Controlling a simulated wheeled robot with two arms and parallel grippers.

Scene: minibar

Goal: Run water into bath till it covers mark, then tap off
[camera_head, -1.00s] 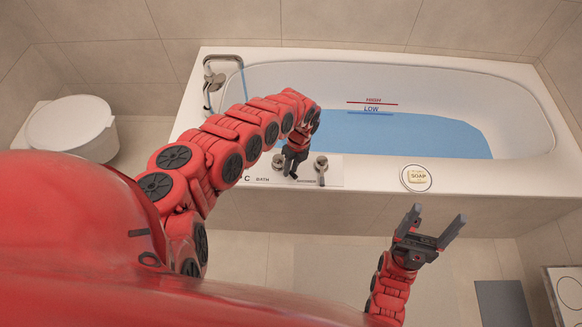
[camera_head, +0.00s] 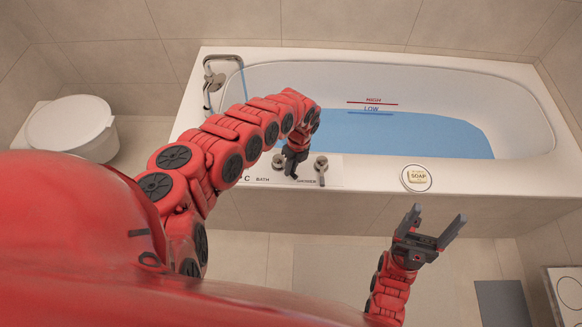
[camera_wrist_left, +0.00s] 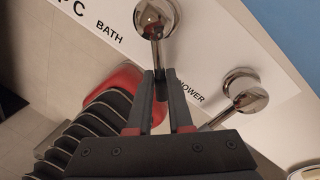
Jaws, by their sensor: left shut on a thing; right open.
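The white bath (camera_head: 300,62) holds blue water (camera_head: 420,138). The water's edge lies at the blue LOW line (camera_head: 371,113), below the red HIGH line (camera_head: 372,103). A thin blue stream (camera_head: 243,80) falls from the chrome spout (camera_head: 222,57) at the bath's left end. My left gripper (camera_head: 291,172) is shut on the lever of the BATH tap (camera_head: 278,162) on the front rim. The BATH tap's round chrome knob (camera_wrist_left: 155,16) and lever also show in the left wrist view, between the fingertips (camera_wrist_left: 160,80). My right gripper (camera_head: 438,225) is open and empty in front of the bath.
The SHOWER tap (camera_head: 321,165) stands just right of the BATH tap; it also shows in the wrist view (camera_wrist_left: 244,92). A soap dish (camera_head: 416,178) sits further right on the rim. A white toilet (camera_head: 70,125) is at the left.

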